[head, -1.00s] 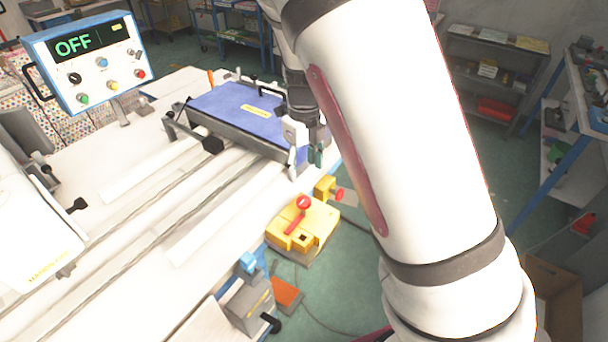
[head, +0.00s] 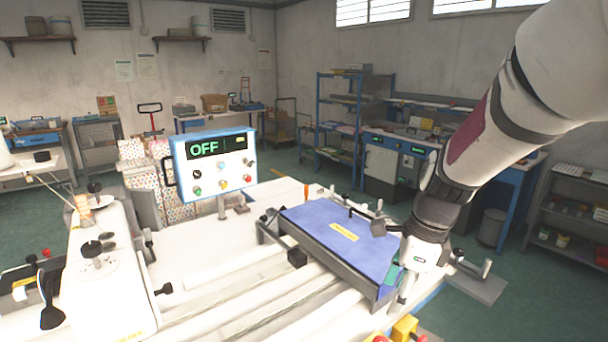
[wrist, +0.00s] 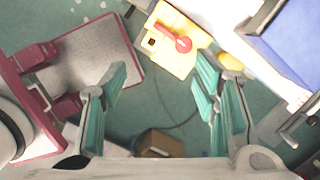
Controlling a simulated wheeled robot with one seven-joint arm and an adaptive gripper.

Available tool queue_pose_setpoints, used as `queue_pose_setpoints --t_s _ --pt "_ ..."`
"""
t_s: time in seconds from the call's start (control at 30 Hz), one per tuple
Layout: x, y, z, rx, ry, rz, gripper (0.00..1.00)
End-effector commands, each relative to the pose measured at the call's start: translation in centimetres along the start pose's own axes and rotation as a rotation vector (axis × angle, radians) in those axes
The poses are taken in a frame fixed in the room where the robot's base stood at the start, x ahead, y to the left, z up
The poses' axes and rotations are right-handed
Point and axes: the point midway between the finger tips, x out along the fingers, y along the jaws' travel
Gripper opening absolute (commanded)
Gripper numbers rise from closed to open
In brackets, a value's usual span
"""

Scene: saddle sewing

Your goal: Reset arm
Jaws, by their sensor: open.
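My gripper (wrist: 162,90) is open and empty in the wrist view, its two teal-padded fingers wide apart over the green floor. In the head view my gripper (head: 398,290) points down at the right end of the blue clamp plate (head: 335,238), beside its edge. I cannot tell there whether it touches the plate. A corner of the blue plate (wrist: 290,45) shows at the upper right of the wrist view. My arm reaches in from the upper right of the head view.
A control box (head: 215,162) reading OFF stands behind the white machine table (head: 205,270). A yellow box with a red lever (wrist: 172,40) lies ahead of the fingers; its top just shows in the head view (head: 404,328). Shelving (head: 342,125) stands behind. Open floor lies right of the table.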

Motion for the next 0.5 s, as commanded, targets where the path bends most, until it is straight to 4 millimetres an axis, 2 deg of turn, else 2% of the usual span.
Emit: queue_pose_setpoints --t_s 0.03,0.2,0.5 --pt "-1.6 0.9 0.0 -0.106 -0.024 -0.019 0.55" --pt "-5.8 4.3 -0.4 -0.517 -0.051 -0.090 0.55" --pt "-11.6 10.7 -2.3 -1.244 0.073 -0.249 0.55"
